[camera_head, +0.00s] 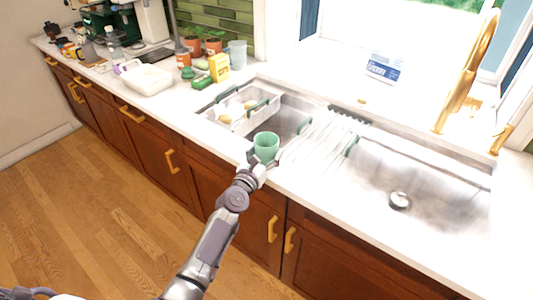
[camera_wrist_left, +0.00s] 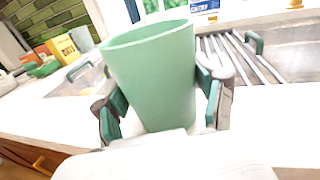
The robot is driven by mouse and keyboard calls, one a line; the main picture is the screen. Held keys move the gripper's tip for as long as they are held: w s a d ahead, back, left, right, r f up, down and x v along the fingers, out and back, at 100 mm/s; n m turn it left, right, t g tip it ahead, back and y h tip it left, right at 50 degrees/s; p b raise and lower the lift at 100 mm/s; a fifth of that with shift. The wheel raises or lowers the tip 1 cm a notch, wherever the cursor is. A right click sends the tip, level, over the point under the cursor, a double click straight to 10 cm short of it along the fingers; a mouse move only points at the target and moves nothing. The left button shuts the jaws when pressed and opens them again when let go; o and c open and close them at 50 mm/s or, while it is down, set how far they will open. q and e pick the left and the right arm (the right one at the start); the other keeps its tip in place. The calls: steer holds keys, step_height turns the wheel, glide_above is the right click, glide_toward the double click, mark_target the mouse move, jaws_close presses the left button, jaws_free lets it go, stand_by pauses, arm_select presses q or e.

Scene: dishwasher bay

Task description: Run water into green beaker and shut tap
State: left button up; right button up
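The green beaker (camera_head: 266,146) is upright over the front edge of the sink, near the divider between the basins. My left gripper (camera_head: 257,165) is around its lower part. In the left wrist view the beaker (camera_wrist_left: 155,75) stands between the two fingers of my left gripper (camera_wrist_left: 163,115), which close on its sides. Its inside is hidden there. The gold tap (camera_head: 470,75) rises behind the right basin, with a gold handle (camera_head: 501,139) to its right. No water stream shows. My right gripper is not in view.
The right basin (camera_head: 440,195) is empty, with a drain (camera_head: 399,201). A rod drying rack (camera_head: 325,137) lies across the sink's middle. A white caddy (camera_head: 243,108) sits in the left basin. A yellow box (camera_head: 219,67) and potted plants (camera_head: 214,45) stand behind left.

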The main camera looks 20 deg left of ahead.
arm_select(q)
steer(key=c, duration=0.3)
steer(key=shift+r, duration=0.1)
step_height(320, 180, up, 10)
steer(key=p, duration=0.9)
steer(key=shift+p, duration=0.4)
